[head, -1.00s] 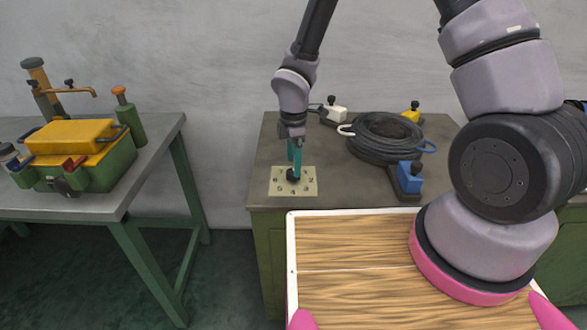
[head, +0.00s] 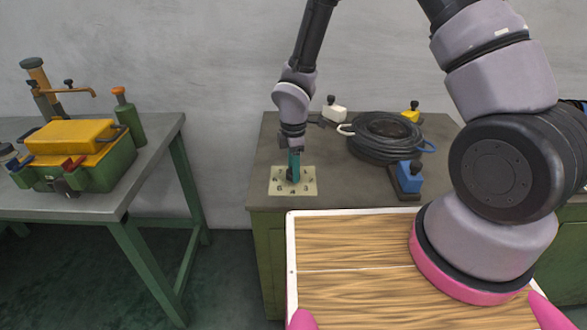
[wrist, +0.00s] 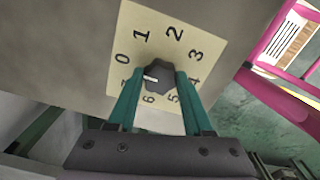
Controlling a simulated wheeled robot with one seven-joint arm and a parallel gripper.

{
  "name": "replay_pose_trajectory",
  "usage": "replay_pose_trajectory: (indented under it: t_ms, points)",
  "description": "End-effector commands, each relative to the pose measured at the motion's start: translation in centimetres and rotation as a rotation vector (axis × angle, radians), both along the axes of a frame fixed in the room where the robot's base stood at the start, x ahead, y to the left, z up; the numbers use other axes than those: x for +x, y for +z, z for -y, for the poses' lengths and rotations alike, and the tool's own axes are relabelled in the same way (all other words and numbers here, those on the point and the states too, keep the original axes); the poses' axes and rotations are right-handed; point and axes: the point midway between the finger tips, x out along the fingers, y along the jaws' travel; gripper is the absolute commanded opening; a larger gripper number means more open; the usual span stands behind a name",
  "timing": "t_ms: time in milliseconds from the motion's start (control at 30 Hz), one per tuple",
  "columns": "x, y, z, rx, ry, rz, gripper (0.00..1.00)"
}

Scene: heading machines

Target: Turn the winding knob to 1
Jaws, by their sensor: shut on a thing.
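The winding knob (wrist: 158,76) is a small dark knob with a white pointer mark, at the centre of a cream dial plate (wrist: 205,20) numbered 0 to 7. In the wrist view its mark points left, roughly between 0 and 7. The plate (head: 308,188) lies on the grey cabinet top in the head view, with the knob mostly hidden by my fingers. My gripper (wrist: 158,85) has teal fingers, one on each side of the knob, and is shut on it. It also shows in the head view (head: 293,176), pointing down at the plate.
A coiled black cable (head: 383,138) lies on the cabinet right of the dial. Blue (head: 409,178), white (head: 335,112) and yellow (head: 411,113) knobbed blocks surround it. A separate table at left holds a green and yellow machine (head: 75,155).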

Motion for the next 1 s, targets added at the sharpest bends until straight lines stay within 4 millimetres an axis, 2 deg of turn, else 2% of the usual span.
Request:
replay_pose_trajectory:
  t_ms: [267, 1000]
  points:
    - [-0.01, 0.04, -0.02, 0.000, -0.116, 0.000, 0.00]
    - [-0.10, 0.07, -0.07, 0.000, -0.672, 0.001, 0.00]
